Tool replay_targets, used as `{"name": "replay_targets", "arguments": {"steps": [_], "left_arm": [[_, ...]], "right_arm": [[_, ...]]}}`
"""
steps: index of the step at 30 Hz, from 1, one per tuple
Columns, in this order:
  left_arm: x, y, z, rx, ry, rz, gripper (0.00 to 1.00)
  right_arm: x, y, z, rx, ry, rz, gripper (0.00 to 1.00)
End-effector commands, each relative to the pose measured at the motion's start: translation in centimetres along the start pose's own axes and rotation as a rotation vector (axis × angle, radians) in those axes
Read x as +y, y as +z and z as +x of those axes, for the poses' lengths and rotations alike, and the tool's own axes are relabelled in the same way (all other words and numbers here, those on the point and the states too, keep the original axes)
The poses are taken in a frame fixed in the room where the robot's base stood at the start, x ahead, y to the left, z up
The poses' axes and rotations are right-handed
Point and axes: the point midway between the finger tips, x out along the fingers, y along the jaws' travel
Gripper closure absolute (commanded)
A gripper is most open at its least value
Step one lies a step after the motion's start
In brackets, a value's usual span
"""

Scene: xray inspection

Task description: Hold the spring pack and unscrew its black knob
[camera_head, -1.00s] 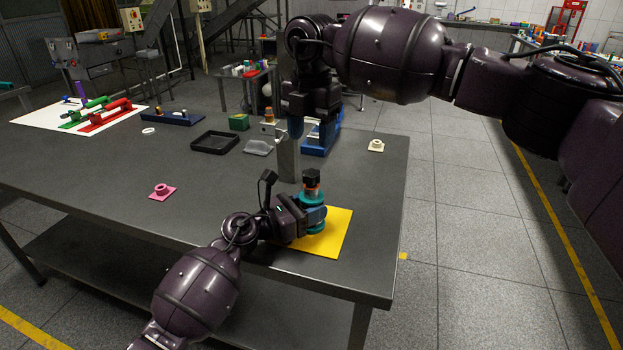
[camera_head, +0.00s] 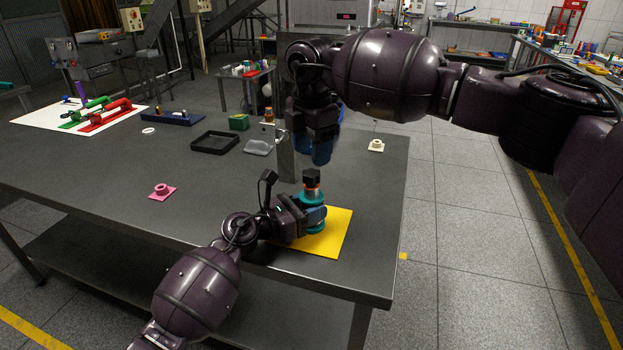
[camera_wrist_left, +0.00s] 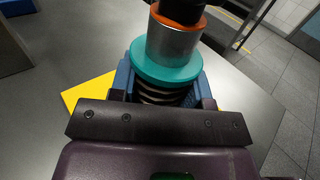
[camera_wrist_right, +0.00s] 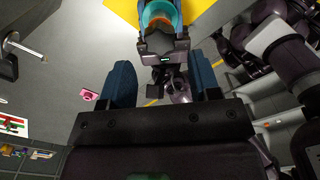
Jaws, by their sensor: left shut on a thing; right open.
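The spring pack (camera_head: 313,205) stands upright on the yellow mat (camera_head: 338,233), with teal discs, a metal collar and an orange ring. Its black knob (camera_head: 312,177) is on top. My left gripper (camera_head: 314,216) is shut around the pack's middle from the left; the left wrist view shows the dark spring coils (camera_wrist_left: 165,95) between its blue fingers. My right gripper (camera_head: 321,153) points down above and slightly behind the knob, apart from it. In the right wrist view its blue fingers (camera_wrist_right: 163,85) are open with nothing between them, and the teal pack (camera_wrist_right: 160,14) shows beyond them.
A grey upright post (camera_head: 286,158) stands just behind the pack. A black tray (camera_head: 214,143), green block (camera_head: 239,122), pink flanged part (camera_head: 162,191) and white flanged part (camera_head: 376,146) lie on the table. The table's front left is clear.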

Motion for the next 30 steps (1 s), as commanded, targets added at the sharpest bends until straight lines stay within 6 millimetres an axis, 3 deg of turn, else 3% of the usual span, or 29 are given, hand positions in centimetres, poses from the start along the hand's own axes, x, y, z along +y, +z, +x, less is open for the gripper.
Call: {"name": "replay_targets", "arguments": {"steps": [7,19,30], "left_arm": [[0.0,0.0,0.0,0.0,-0.001,0.0,0.84],[0.0,0.0,0.0,0.0,0.0,0.0,0.84],[0.0,0.0,0.0,0.0,-0.001,0.0,0.84]], "right_arm": [[0.0,0.0,2.2,0.0,0.0,0.0,0.43],[0.0,0.0,2.5,0.0,0.0,0.01,0.43],[0.0,0.0,2.5,0.0,0.0,0.356,0.43]]}}
